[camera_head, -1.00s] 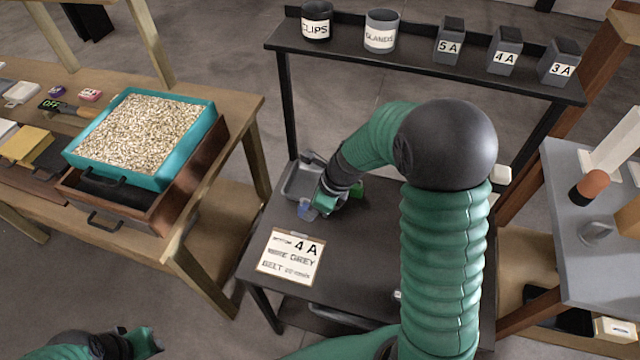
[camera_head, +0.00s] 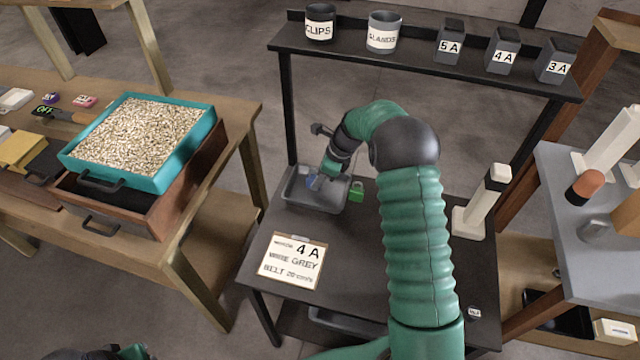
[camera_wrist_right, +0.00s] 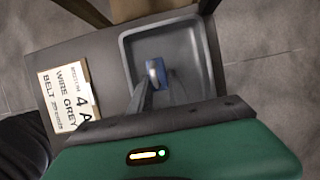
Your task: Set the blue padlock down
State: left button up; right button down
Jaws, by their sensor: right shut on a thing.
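My right gripper (camera_head: 318,178) is shut on the blue padlock (camera_head: 312,184) over the grey tray (camera_head: 335,207). In the right wrist view the blue padlock (camera_wrist_right: 156,72) sits between the fingertips (camera_wrist_right: 157,84), with the tray (camera_wrist_right: 188,42) behind it. Whether the padlock touches the tray floor I cannot tell.
A card reading 4 A, grey, belt (camera_head: 292,260) lies in front of the tray. A shelf (camera_head: 420,70) with labelled cups stands behind. A cream post (camera_head: 485,205) is at the table's right. A teal tray of pellets (camera_head: 205,135) sits on the wooden bench at left.

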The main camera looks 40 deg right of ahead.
jog(key=shift+w+d+f, duration=0.2)
jog(key=shift+w+d, duration=0.05)
jog(key=shift+d, duration=0.15)
jog(key=f, duration=0.1)
jog(key=d+f, duration=0.1)
jog(key=f, duration=0.1)
jog(key=shift+s+f, duration=0.1)
jog(key=shift+f, duration=0.1)
jog(key=shift+d+f, duration=0.2)
jog(key=shift+d, duration=0.15)
jog(key=c, duration=1.6)
grip_release()
jog(key=shift+a, duration=0.1)
jog(key=shift+o, duration=1.4)
jog(key=shift+a+r, duration=0.1)
jog(key=shift+a, duration=0.1)
jog(key=shift+o, duration=0.3)
jog(key=shift+a+r, duration=0.1)
jog(key=shift+a, duration=0.25)
pick_arm(q)
jog(key=shift+d+r, duration=0.1)
jog(key=shift+d, duration=0.2)
pick_arm(e)
jog(key=shift+d, duration=0.1)
